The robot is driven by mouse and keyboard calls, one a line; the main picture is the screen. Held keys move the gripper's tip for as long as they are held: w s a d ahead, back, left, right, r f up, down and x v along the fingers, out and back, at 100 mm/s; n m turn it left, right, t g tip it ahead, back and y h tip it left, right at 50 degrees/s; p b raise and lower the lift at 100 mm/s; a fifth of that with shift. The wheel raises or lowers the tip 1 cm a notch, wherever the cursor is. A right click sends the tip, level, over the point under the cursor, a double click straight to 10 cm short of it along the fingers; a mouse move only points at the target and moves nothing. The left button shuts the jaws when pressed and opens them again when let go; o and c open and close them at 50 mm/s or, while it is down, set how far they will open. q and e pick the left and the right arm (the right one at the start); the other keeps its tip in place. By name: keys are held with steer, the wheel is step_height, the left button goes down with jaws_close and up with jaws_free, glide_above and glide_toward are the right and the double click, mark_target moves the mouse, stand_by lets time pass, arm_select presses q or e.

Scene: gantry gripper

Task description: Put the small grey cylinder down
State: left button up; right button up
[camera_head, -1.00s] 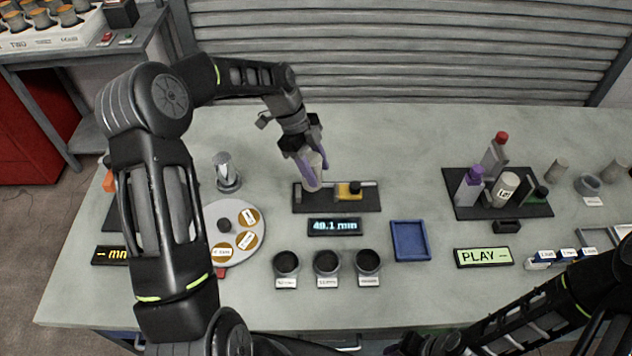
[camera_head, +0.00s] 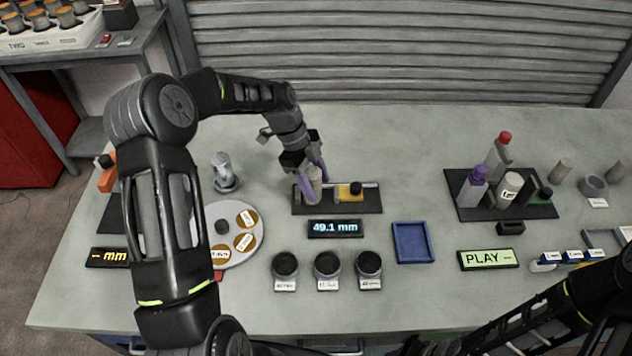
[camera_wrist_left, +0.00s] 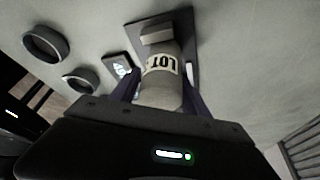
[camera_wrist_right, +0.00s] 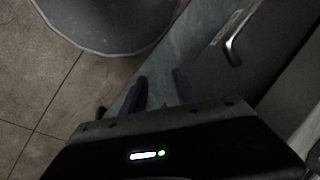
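A small grey cylinder with a white LOT label (camera_wrist_left: 160,78) is between the purple fingers of my left gripper (camera_wrist_left: 160,92). The fingers lie along both its sides, with no clear gap. In the head view the left gripper (camera_head: 316,176) holds the cylinder (camera_head: 313,183) roughly upright at the left part of a dark gauge plate (camera_head: 340,208). I cannot tell whether its base touches the plate. My right gripper (camera_wrist_right: 161,92) is empty with its fingers apart, low beside the table edge.
A display (camera_head: 335,228) reads 49.1 mm. Several dark round cups stand in front, including one (camera_head: 327,264), with a blue tray (camera_head: 412,242) to their right. A round disc (camera_head: 237,250) is at left. A dark rack (camera_head: 535,211) holds bottles at right. The back of the table is clear.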

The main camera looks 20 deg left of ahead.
arm_select(q)
steer(key=shift+o, duration=1.2)
steer(key=shift+r, duration=0.1)
steer(key=shift+r, duration=0.2)
steer(key=p+v, duration=0.4)
steer(key=v, duration=0.7)
steer(key=shift+a+r+p, duration=0.25)
steer(key=shift+r+p, duration=0.05)
steer(key=shift+p, duration=0.1)
